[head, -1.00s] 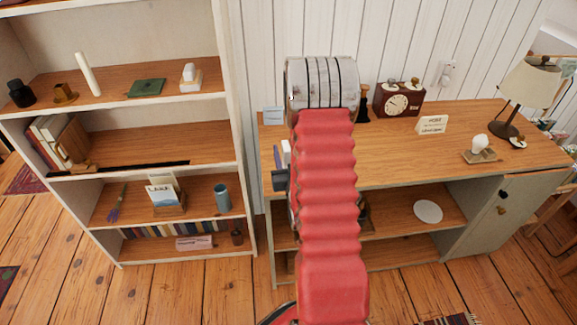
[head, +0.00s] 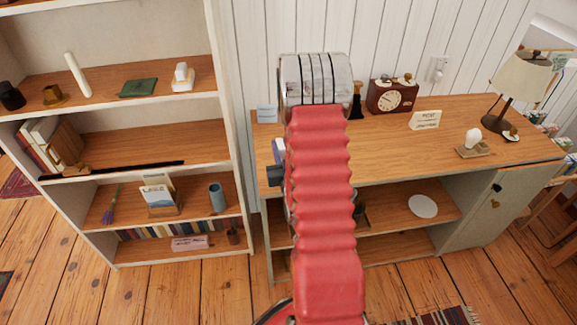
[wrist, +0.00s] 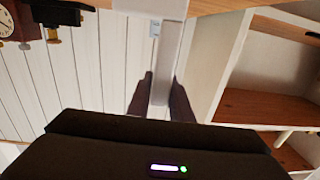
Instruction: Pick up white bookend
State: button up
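The white bookend (wrist: 169,55) shows in the wrist view as a narrow pale upright piece below a pale slab at the top edge, since this view is upside down. My gripper (wrist: 161,92) has its two dark fingers close against either side of the upright, with no clear gap visible. In the head view my red arm and grey wrist hide the bookend; only a dark part of my gripper (head: 274,175) shows left of the arm, by the desk's left end. Whether the bookend touches the desk (head: 400,150) cannot be seen.
A bookcase (head: 226,130) with small items stands close on the left. On the desk are a clock (head: 391,97), a sign (head: 425,120), a bulb on a stand (head: 473,141) and a lamp (head: 521,85). The middle of the desktop is clear.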

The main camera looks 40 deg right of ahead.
grip_shut()
dwell(0.8)
jog(key=shift+r, duration=0.15)
